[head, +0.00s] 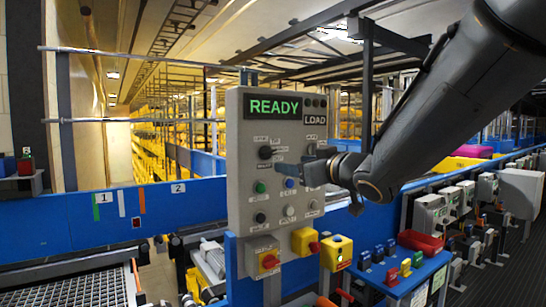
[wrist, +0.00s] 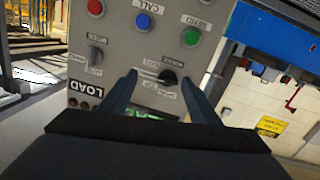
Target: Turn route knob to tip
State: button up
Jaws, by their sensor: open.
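The grey control panel (head: 234,205) carries a lit green READY display (head: 274,106). A black knob (head: 265,152) sits at its upper left, and it also shows in the wrist view (wrist: 168,77), with small labels around it that I cannot read clearly. It is probably the route knob; its pointer setting is unclear. My gripper (head: 308,172) is at the panel's right side in the head view. In the wrist view my gripper (wrist: 158,76) is open, and the knob appears between its fingertips, nearer the right one. I cannot tell whether they touch it.
A second knob (wrist: 96,55), a blue button (wrist: 143,22), a green button (wrist: 191,37) and a red button (wrist: 95,7) are close by. Yellow boxes with red buttons (head: 303,241) stand below the panel. A blue conveyor wall (head: 180,212) runs behind.

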aim_at(270, 152)
jog(key=shift+n+y, duration=0.6)
jog(key=shift+y, duration=0.1)
jog(key=shift+w+a+r+p, duration=0.3)
jog(key=shift+w+a+r, duration=0.1)
jog(key=shift+w+a, duration=0.65)
jog(key=shift+w+a+r+p, duration=0.3)
jog(key=shift+w+a+r, duration=0.1)
jog(key=shift+w+a, duration=0.55)
jog(key=shift+w+a+r+p, duration=0.3)
jog(key=shift+w+a+r, duration=0.1)
jog(key=shift+w+a, duration=0.65)
jog(key=shift+s, duration=0.15)
jog(key=c, duration=1.1)
jog(key=shift+o, duration=0.2)
jog(key=shift+b, duration=0.3)
jog(key=n+b, duration=0.4)
jog(key=shift+a+f, duration=0.1)
jog(key=shift+f, duration=0.05)
jog(key=shift+n+b, duration=1.4)
jog(key=shift+n, duration=0.4)
